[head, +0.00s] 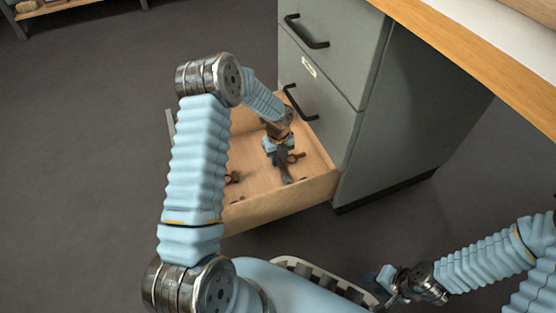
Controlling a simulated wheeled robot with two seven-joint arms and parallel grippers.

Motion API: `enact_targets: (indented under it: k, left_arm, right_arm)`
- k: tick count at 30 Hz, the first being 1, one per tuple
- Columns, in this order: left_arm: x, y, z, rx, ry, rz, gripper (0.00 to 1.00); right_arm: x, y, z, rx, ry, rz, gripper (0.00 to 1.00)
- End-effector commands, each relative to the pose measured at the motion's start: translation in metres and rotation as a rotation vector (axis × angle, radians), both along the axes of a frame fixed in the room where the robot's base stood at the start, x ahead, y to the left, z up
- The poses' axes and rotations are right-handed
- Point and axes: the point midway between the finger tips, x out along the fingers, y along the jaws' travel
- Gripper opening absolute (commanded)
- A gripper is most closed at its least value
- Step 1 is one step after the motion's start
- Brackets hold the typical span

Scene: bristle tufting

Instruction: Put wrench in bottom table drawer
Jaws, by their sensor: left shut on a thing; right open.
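The bottom drawer (290,199) is a light wooden box, pulled open under the grey cabinet. My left gripper (281,152) reaches down inside it, near the right part of the drawer. It is shut on a dark, narrow thing that looks like the wrench (286,172), whose lower end points down towards the drawer floor. Whether it touches the floor I cannot tell, and the fingers hide part of it. My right gripper (384,285) is open and empty at the bottom of the view, outside the drawer.
Small reddish-brown items lie in the drawer, one (296,157) beside my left gripper, another (232,177) partly behind my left arm. The cabinet (385,110) has black handles. A wooden tabletop edge (480,55) overhangs at the right. Dark floor is clear at left.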

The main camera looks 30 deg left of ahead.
Motion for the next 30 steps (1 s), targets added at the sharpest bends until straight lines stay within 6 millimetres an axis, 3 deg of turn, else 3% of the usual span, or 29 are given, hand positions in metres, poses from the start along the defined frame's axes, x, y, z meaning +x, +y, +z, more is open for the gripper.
enact_targets:
  k: [7,8,9,19,30]
  left_arm:
    - [0.0,0.001,-0.001,0.001,0.001,0.001,0.0]
    - [0.0,0.001,-0.001,0.001,0.001,0.001,0.25]
    - [0.0,0.001,-0.001,0.001,0.001,0.001,0.31]
    - [0.0,0.001,0.003,0.001,-0.001,0.001,0.31]
    - [0.0,0.001,0.065,0.0,0.0,0.001,0.31]
  right_arm:
    - [0.0,0.0,0.002,0.0,-0.001,0.0,0.43]
    - [0.0,0.0,0.001,0.0,-0.001,0.0,0.43]
    - [0.0,0.0,0.001,0.0,-0.001,0.0,0.43]
    - [0.0,0.0,0.002,0.0,0.0,0.0,0.43]
    - [-0.001,0.0,0.021,0.002,0.003,0.002,0.43]
